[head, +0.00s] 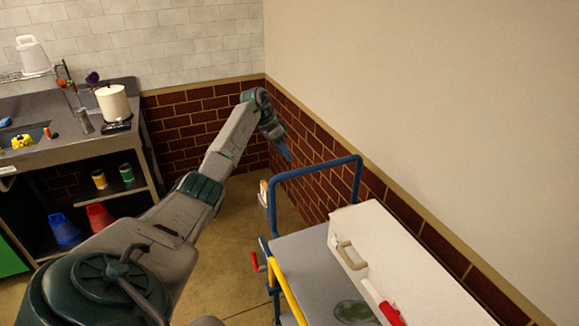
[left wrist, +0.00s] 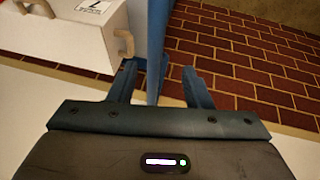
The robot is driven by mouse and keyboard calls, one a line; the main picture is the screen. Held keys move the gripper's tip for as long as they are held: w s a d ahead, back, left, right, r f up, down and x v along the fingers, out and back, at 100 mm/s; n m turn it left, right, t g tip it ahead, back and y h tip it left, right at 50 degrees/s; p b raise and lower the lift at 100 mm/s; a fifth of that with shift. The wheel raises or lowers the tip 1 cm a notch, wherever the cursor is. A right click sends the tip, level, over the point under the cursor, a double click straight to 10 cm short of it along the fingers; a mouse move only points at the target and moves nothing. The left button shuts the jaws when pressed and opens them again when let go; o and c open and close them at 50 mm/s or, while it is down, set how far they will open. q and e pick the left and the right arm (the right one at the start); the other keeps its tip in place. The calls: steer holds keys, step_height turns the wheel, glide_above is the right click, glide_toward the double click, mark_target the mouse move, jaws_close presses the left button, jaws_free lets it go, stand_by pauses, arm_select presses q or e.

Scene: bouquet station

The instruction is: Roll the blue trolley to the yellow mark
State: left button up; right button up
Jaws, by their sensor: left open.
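The blue trolley has a blue push handle (head: 316,168) and a grey deck (head: 305,262), and stands beside the right wall. My left gripper (head: 284,151) is open above the far left part of the handle. In the left wrist view, the blue handle bar (left wrist: 158,40) runs between the fingers of the left gripper (left wrist: 160,78). I cannot tell how deep the bar sits between them, and they are not closed on it. The yellow mark is not seen on the visible floor. My right gripper is out of view.
A white box (head: 395,270) with a tan handle rests on the trolley. A yellow bar (head: 287,290) crosses the deck's near left side. The brick wall is close on the right. A grey workbench (head: 65,150) stands left. Bare floor (head: 225,245) lies between.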

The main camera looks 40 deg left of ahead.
arm_select(q)
steer(key=v, duration=0.3)
steer(key=shift+r+b, duration=0.15)
steer(key=shift+b, duration=0.15)
steer(key=shift+a, duration=0.1)
